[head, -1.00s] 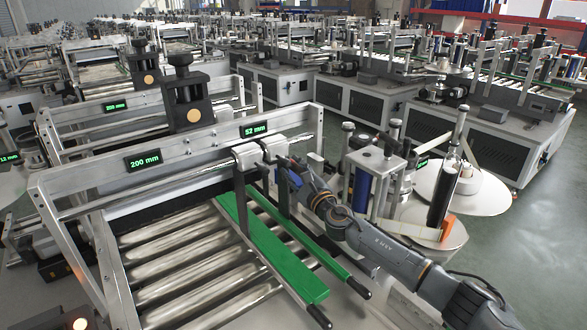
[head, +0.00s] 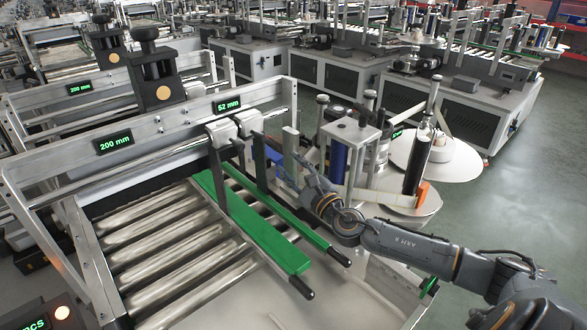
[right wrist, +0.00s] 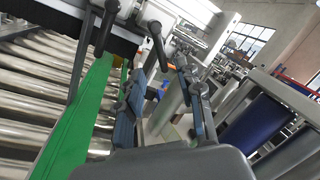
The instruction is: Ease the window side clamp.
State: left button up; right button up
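Two grey clamp blocks sit side by side on the crossbar over the rollers: a left one (head: 220,132) and a right one (head: 248,122). Both blocks carry dark levers; in the right wrist view a left lever (right wrist: 106,27) and a right lever (right wrist: 157,45) hang down. Windows show at upper right there, beyond the right lever's side. Two green guide rails (head: 262,235) run below the blocks. My right gripper (head: 284,165) is right of the right block, apart from it. Its fingers (right wrist: 163,78) are spread and empty, pointing towards the right lever. My left gripper is out of view.
A post assembly with a blue roller (head: 338,160) and label reels (head: 433,158) stand close right of my gripper. The metal crossbar (head: 165,130) carries displays reading 200 mm and 52 mm. A black knobbed block (head: 158,78) rises behind it. Open floor lies at far right.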

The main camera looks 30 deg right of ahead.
aim_at(267, 142)
jog(key=shift+s, duration=0.4)
jog(key=shift+f, duration=0.1)
jog(key=c, duration=0.4)
jog(key=shift+a+f+m+b, duration=0.15)
jog(key=shift+f+m+b, duration=0.2)
jog(key=shift+m, duration=0.15)
jog(key=c, duration=0.3)
jog(key=f+m+h+b, duration=0.1)
jog(key=m, duration=0.1)
jog(key=a+f+m+b, duration=0.1)
jog(key=m, duration=0.2)
jog(key=a+f+m+t+h+b, duration=0.1)
jog(key=f+m, duration=0.1)
jog(key=m, duration=0.1)
jog(key=shift+a+h+b, duration=0.25)
jog(key=shift+h+b, duration=0.05)
jog(key=shift+b, duration=0.05)
grip_shut()
jog(key=a+f+m+h+b, duration=0.3)
jog(key=a+m+h+b, duration=0.15)
jog(key=m, duration=0.95)
jog(key=w+d+r+p, duration=0.5)
jog(key=w+d+r, duration=0.1)
jog(key=w, duration=0.3)
jog(key=shift+d+p, duration=0.15)
jog(key=shift+p, duration=0.25)
